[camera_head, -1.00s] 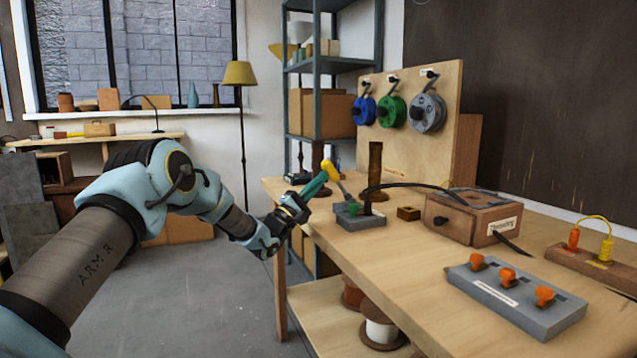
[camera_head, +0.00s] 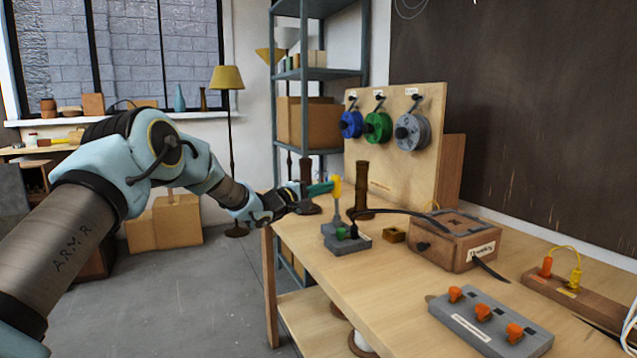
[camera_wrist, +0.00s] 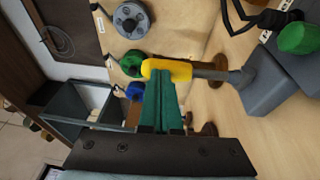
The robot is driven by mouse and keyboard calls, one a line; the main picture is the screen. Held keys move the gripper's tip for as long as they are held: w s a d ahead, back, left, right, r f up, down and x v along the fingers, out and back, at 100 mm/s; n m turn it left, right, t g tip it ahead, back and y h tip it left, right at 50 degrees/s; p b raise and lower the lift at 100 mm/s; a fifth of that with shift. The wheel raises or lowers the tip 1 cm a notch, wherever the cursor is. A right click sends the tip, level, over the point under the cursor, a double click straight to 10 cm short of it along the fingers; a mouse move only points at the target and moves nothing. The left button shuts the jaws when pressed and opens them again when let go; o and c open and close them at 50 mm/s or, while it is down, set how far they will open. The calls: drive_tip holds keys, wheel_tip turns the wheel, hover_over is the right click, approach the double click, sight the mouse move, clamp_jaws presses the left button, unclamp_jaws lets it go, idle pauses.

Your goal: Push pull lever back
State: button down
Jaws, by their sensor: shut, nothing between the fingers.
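The pull lever has a yellow handle (camera_head: 337,188) on a grey shaft. It stands close to upright on a grey base (camera_head: 360,243) with a green button, near the table's left edge. My gripper (camera_head: 324,188) has teal fingers and is shut and empty. Its tips are against or very close to the left side of the yellow handle. In the wrist view the handle (camera_wrist: 167,67) lies across the fingertips (camera_wrist: 160,85), outside the fingers, and contact looks likely.
A dark brass cylinder (camera_head: 362,185) stands just behind the lever. A black cable runs from the base to a wooden box (camera_head: 455,245). A grey panel with orange switches (camera_head: 490,323) lies in front. A spool board (camera_head: 400,150) stands behind.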

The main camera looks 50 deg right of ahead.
drive_tip(key=shift+s+d+r+p, duration=0.2)
drive_tip(key=shift+d+p, duration=0.1)
drive_tip(key=shift+d, duration=0.15)
drive_tip(key=shift+s+d+r, duration=0.1)
drive_tip(key=shift+s+r, duration=0.05)
idle(0.3)
